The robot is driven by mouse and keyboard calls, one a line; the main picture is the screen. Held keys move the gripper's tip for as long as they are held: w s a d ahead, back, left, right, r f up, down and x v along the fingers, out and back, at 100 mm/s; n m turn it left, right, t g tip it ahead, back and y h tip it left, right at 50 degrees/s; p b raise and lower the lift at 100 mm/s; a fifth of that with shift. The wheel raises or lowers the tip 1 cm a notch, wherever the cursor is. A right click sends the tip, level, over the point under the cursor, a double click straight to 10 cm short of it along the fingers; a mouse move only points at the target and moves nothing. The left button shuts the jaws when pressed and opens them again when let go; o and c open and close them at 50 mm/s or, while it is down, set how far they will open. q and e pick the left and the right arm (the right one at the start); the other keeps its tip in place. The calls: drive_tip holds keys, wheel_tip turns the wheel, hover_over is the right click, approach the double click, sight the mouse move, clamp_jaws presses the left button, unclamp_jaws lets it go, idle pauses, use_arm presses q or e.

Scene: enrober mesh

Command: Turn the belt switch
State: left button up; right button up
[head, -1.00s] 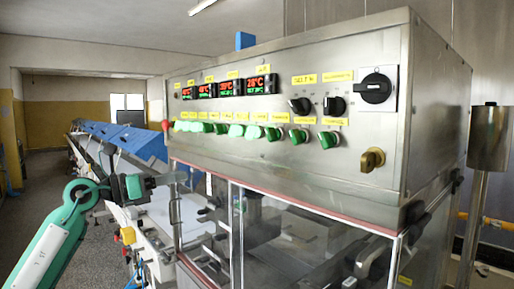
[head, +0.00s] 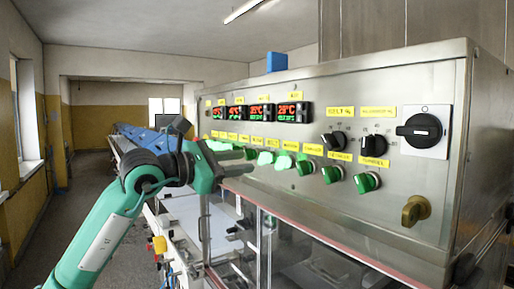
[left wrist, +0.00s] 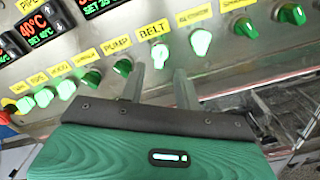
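The belt switch (left wrist: 160,55) is a lit, pale green knob under a yellow BELT label in the left wrist view. In the head view it is the lit knob (head: 265,158) in the lower row of the steel panel. My left gripper (head: 250,162) points at the panel just left of it. In the left wrist view the two fingers of my left gripper (left wrist: 160,75) are apart, with nothing between them, just below the switch, one to each side. I cannot tell whether they touch the panel. My right gripper is not in view.
Close neighbours are the darker pump switch (left wrist: 122,67) and another lit switch (left wrist: 200,42). Above are temperature displays (head: 294,112) and black knobs (head: 334,138). A large black rotary switch (head: 419,130) and a brass key switch (head: 415,210) are farther right. A clear guard lies below.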

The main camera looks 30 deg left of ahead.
sight(260, 160)
use_arm(q)
drive_tip(key=p+x, duration=0.1)
drive_tip(key=x, duration=0.3)
drive_tip(key=shift+r+p, duration=0.15)
drive_tip(key=shift+p, duration=0.2)
drive_tip(key=shift+w+d, duration=0.25)
drive_tip(key=shift+w, duration=0.3)
clamp_jaws()
